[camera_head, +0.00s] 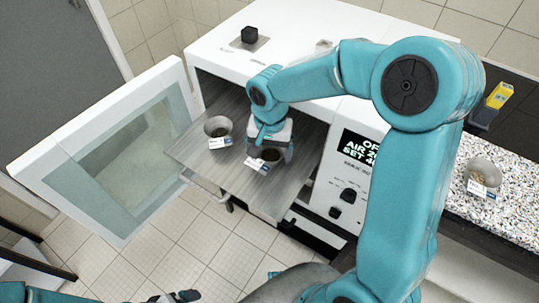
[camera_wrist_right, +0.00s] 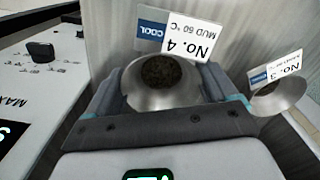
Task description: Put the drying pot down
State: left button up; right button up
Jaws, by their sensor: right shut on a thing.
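My right gripper (camera_head: 269,142) is shut on a metal drying pot (camera_head: 270,155) with dark contents and a white tag. In the wrist view the jaws (camera_wrist_right: 160,98) flank this pot (camera_wrist_right: 150,96), and its tag (camera_wrist_right: 180,36) reads No. 4, mud 60 °C, COOL. The pot is upright over the grey pulled-out shelf (camera_head: 188,150) of the oven; I cannot tell whether its base touches. A second pot (camera_head: 217,127), tagged No. 3 in the wrist view (camera_wrist_right: 278,95), stands left of it on the shelf. My left gripper (camera_head: 175,297) is partly cut off at the bottom edge.
The white oven (camera_head: 290,40) has its glazed door (camera_head: 120,155) swung open to the left. Its control panel (camera_head: 350,185) is right of the shelf. A third pot (camera_head: 484,174) stands on the speckled counter (camera_head: 510,215), with a yellow item (camera_head: 500,94) behind it.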

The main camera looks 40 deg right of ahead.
aim_at(269, 158)
jog(key=f, duration=0.2)
jog(key=shift+w+d+f, duration=0.15)
jog(key=shift+w+f, duration=0.05)
jog(key=shift+f, duration=0.1)
jog(key=shift+s+r, duration=0.1)
jog(key=shift+s, duration=0.05)
jog(key=o, duration=0.8)
jog(key=shift+f, duration=0.2)
jog(key=shift+o, duration=0.2)
jog(key=shift+r, duration=0.4)
notch_tip(269, 158, up, 12)
jog(key=shift+f+p, duration=0.15)
jog(key=shift+p, duration=0.2)
